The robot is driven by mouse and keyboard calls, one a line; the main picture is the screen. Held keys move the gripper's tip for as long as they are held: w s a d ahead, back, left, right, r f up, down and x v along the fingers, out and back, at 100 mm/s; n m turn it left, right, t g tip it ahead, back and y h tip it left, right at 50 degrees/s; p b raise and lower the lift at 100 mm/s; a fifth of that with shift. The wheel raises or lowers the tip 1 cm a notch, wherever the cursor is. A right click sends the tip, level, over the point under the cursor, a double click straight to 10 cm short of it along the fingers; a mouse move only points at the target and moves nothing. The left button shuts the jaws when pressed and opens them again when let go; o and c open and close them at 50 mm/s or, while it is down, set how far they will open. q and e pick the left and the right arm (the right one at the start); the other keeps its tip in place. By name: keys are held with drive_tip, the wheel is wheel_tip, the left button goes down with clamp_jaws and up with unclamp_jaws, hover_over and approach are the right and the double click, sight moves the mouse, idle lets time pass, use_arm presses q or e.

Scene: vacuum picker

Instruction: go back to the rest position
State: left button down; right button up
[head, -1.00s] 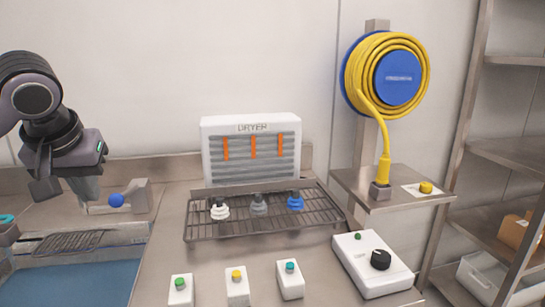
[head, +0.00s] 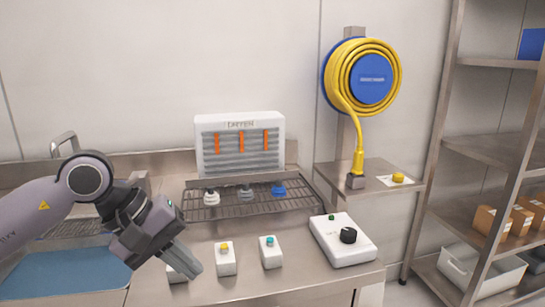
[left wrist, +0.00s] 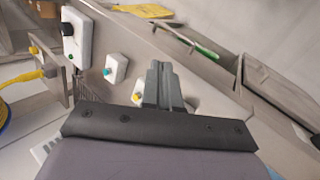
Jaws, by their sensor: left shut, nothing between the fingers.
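My left gripper (head: 187,265) is shut and empty. In the head view it hangs at the lower left, over the front of the steel counter (head: 230,287), with its fingertips in front of a small white button box (head: 176,275) and hiding part of it. In the left wrist view the shut fingers (left wrist: 162,85) point up the picture, beside a white box with a yellow button (left wrist: 137,98). My right gripper is not in view.
A dryer (head: 239,146), a wire rack (head: 245,200) with several suction cups, button boxes (head: 271,252) and a knob box (head: 343,240) stand on the counter. A yellow hose reel (head: 371,78) hangs behind. Steel shelves (head: 487,148) stand at right, a blue-bottomed sink (head: 62,275) at left.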

use_arm(q)
drive_tip(key=s+d+r+n+h+p, duration=0.1)
drive_tip(key=s+d+n+h, duration=0.2)
drive_tip(key=d+n+h, duration=0.4)
drive_tip(key=s+d+r+n+h+p, duration=0.1)
drive_tip(key=s+d+n+h, duration=0.2)
drive_tip(key=d+n+h, duration=0.5)
drive_tip(key=w+a+f+n+t+y+p, duration=0.15)
drive_tip(key=a+f+n+t+y, duration=0.55)
drive_tip(key=n, duration=0.9)
drive_tip(key=w+a+f+n+t+y, duration=0.35)
drive_tip(key=a+n+t, duration=0.4)
drive_tip(key=n, duration=0.95)
drive_tip(key=s+a+f+n+g+y, duration=0.2)
drive_tip(key=s+a+f+n+y, duration=0.1)
drive_tip(key=s+f+n, duration=0.5)
drive_tip(key=s+a+f+n+g+y+p, duration=0.1)
drive_tip(key=s+a+f+n+g+y, duration=0.2)
drive_tip(key=f, duration=1)
drive_tip(key=s+a+n+y, duration=0.1)
drive_tip(key=s+n+y, duration=0.2)
drive_tip(key=s+n, duration=0.2)
drive_tip(key=shift+a+f+n+g, duration=0.2)
drive_tip(key=shift+f+n+g, duration=0.15)
drive_tip(key=shift+n, duration=0.15)
drive_tip(key=shift+r, duration=0.1)
